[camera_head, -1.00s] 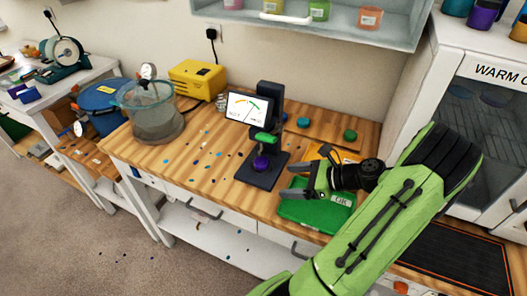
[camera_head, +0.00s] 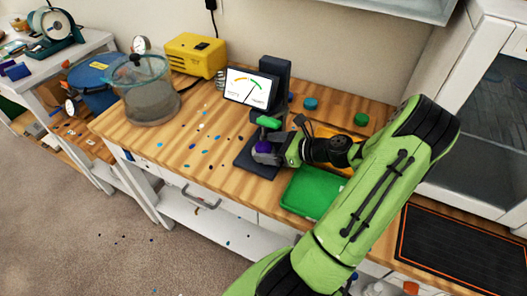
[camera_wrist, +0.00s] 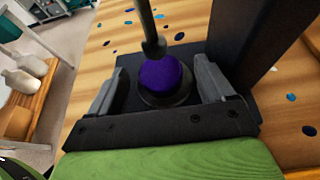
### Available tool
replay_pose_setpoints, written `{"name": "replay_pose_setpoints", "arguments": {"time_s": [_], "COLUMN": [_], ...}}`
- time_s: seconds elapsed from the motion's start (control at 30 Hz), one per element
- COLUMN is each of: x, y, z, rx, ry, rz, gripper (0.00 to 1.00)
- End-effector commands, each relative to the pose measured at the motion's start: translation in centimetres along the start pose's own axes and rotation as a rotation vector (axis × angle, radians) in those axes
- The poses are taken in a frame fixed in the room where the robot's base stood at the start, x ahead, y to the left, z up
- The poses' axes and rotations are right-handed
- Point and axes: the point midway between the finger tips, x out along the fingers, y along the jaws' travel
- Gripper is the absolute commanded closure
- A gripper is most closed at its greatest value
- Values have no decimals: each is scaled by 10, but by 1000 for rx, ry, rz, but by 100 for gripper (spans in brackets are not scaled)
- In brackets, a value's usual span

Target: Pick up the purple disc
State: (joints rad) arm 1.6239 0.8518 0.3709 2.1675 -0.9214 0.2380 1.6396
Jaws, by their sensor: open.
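The purple disc (camera_wrist: 160,74) sits on a dark round seat on the base of a black tester stand (camera_head: 275,78). A dark probe (camera_wrist: 154,46) comes down from above, close over the disc; I cannot tell whether it touches. My gripper (camera_wrist: 165,90) is open, with one finger on each side of the disc and gaps on both sides. In the head view, my gripper (camera_head: 262,152) reaches in from the right at the stand's base and partly hides the disc (camera_head: 263,145).
A dial display (camera_head: 250,87) and a green handle (camera_head: 268,121) belong to the stand. A green tray (camera_head: 312,193) lies to the right. A blue disc (camera_head: 310,103) and a green disc (camera_head: 361,119) lie behind. A glass pot (camera_head: 150,90) stands left.

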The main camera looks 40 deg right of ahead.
Motion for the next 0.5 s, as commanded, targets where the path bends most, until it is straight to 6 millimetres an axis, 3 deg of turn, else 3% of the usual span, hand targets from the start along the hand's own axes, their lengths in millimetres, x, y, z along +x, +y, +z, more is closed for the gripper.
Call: {"name": "replay_pose_setpoints", "arguments": {"time_s": [0.27, 0.5], "x": [6, 6], "y": [0, 0], "z": [1, 1], "rx": [-1, -1], "ry": [0, 0], "rz": [-1, -1], "gripper": [20, 56]}}
